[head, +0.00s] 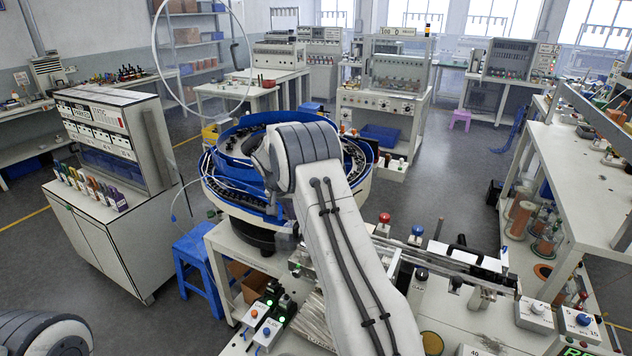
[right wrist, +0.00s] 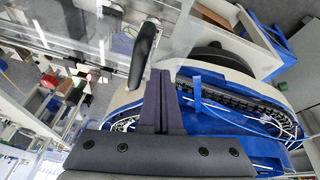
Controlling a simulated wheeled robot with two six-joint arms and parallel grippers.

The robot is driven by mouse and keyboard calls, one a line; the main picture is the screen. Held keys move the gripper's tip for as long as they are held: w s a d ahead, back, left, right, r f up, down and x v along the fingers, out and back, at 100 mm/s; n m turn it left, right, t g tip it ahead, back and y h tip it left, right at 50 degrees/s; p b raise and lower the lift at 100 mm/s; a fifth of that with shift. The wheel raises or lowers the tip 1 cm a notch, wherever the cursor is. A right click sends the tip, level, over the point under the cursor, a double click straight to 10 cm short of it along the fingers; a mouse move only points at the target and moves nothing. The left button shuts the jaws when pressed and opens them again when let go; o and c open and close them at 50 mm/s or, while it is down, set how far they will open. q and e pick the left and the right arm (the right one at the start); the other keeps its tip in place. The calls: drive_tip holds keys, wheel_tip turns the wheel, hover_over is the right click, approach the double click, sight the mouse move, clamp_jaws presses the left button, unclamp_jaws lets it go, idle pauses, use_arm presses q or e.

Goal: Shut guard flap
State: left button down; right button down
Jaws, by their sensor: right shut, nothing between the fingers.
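The guard flap (head: 203,58) looks like a clear round panel with a thin pale rim. It stands raised above the blue feeder bowl (head: 228,138) in the head view. Its black handle (head: 235,53) also shows close up in the right wrist view (right wrist: 143,55). My right gripper (right wrist: 160,75) is shut and empty, its fingertips just beside the lower end of the handle in that picture; I cannot tell whether they touch. In the head view my right arm reaches over the bowl and hides part of it and the gripper's fingers. My left gripper is out of view.
A blue stool (head: 195,262) stands left of the bowl's bench. A linear track (head: 445,265) and a control box with buttons (head: 535,314) lie right of my arm. A grey cabinet (head: 110,235) stands at left. Open floor lies beyond the bowl.

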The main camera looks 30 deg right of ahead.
drive_tip(key=r, duration=0.1)
drive_tip(key=w+a+r, duration=0.1)
drive_tip(key=w+r+p, duration=0.1)
drive_tip(key=r, duration=0.1)
drive_tip(key=shift+a+r, duration=0.1)
drive_tip(key=shift+a, duration=0.25)
drive_tip(key=w+a+r+b, duration=0.1)
drive_tip(key=w+a+r, duration=0.2)
drive_tip(key=w+a, duration=0.1)
drive_tip(key=shift+w+a, duration=0.3)
drive_tip(key=shift+a, duration=0.6)
